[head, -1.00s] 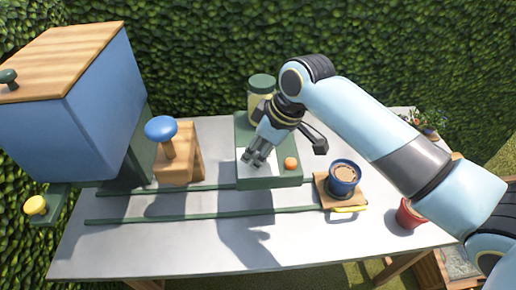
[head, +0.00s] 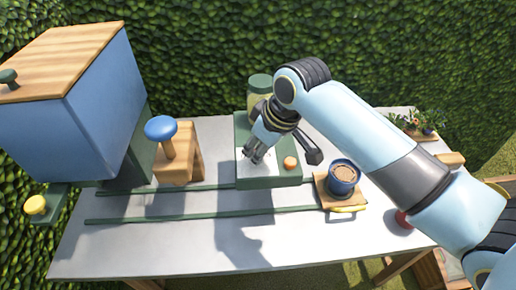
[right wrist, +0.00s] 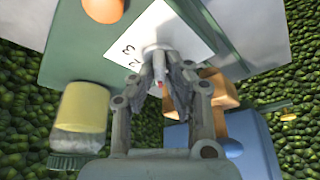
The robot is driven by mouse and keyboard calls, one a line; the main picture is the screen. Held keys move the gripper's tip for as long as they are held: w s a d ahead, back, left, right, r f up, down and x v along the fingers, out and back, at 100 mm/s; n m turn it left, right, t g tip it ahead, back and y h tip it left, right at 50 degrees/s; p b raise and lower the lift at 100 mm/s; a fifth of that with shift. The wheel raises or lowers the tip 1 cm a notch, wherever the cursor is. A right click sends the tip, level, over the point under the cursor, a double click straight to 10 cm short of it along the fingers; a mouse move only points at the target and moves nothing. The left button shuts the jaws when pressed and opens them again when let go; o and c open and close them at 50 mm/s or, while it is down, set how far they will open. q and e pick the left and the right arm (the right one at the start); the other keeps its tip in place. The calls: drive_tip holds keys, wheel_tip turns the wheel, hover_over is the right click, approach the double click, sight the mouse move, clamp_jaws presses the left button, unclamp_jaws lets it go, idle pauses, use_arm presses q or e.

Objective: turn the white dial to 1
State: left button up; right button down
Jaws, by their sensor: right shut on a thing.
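The white dial (right wrist: 158,62) shows in the right wrist view on a white plate (right wrist: 190,35) with printed digits, of which a 2 and a 3 can be made out. A small red mark shows on the dial. The plate is on a green box (head: 282,182) on the table. My right gripper (right wrist: 162,85) is shut on the dial, its two fingers on either side of it. In the head view my right gripper (head: 254,156) hides the dial and most of the plate. My left gripper does not show in either view.
An orange button (head: 290,162) sits beside the plate on the green box. A jar with a green lid (head: 260,83) stands behind. A blue pot (head: 343,178) on a wooden carrier is to the right. A wooden block with a blue knob (head: 161,129) is to the left.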

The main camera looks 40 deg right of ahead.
drive_tip(key=m+h, duration=0.1)
drive_tip(key=m, duration=0.3)
drive_tip(key=shift+s+a+f+m+h, duration=0.1)
drive_tip(key=shift+f+m+h, duration=0.05)
drive_tip(key=shift+m+h, duration=0.25)
idle(0.4)
drive_tip(key=c, duration=1.4)
unclamp_jaws()
drive_tip(key=shift+o, duration=0.2)
drive_tip(key=shift+m, duration=0.3)
drive_tip(key=shift+r, duration=0.25)
drive_tip(key=v, duration=1.1)
drive_tip(key=shift+a+r, duration=0.15)
drive_tip(key=shift+r, duration=0.1)
drive_tip(key=shift+s, duration=0.1)
